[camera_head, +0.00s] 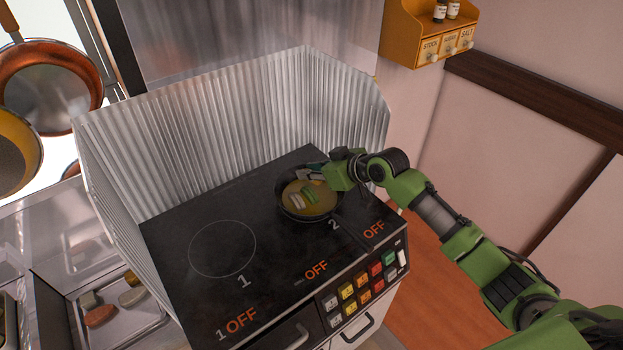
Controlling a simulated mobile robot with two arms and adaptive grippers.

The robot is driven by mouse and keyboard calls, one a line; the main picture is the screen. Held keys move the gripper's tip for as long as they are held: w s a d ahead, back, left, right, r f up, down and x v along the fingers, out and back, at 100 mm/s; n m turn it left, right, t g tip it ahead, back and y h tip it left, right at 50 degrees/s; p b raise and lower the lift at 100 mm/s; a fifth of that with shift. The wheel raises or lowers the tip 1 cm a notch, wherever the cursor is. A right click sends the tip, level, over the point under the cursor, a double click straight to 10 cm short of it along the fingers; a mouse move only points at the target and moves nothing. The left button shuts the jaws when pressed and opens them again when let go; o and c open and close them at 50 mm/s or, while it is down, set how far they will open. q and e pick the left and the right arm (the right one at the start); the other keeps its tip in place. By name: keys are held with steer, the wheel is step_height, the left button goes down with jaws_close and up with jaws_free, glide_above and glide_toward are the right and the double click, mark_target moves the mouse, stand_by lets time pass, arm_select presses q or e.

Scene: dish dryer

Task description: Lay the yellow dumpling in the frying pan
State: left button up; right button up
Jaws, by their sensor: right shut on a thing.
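The dark frying pan (285,208) sits on the stove's burner 2. Its inside looks yellowish, and a green piece and a pale piece lie in it. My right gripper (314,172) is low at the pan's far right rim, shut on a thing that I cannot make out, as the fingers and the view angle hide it. I cannot tell whether that thing is the yellow dumpling. My left gripper is not in view.
A corrugated metal guard (230,140) stands around the back and left of the black stovetop (190,275). Burner 1 is bare. The metal tray (135,325) holds several pieces. Pans hang at the upper left, and a spice shelf (405,40) is on the wall.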

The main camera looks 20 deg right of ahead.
mark_target(312, 182)
steer(key=shift+w+d+f, duration=0.15)
steer(key=shift+f, duration=0.1)
step_height(312, 182, down, 3)
steer(key=shift+w+d+p, duration=0.1)
steer(key=shift+p, duration=0.4)
steer(key=shift+f, duration=0.2)
steer(key=shift+c, duration=0.2)
steer(key=shift+f, duration=0.1)
steer(key=shift+f+b, duration=0.3)
steer(key=o, duration=1)
steer(key=shift+c, duration=0.2)
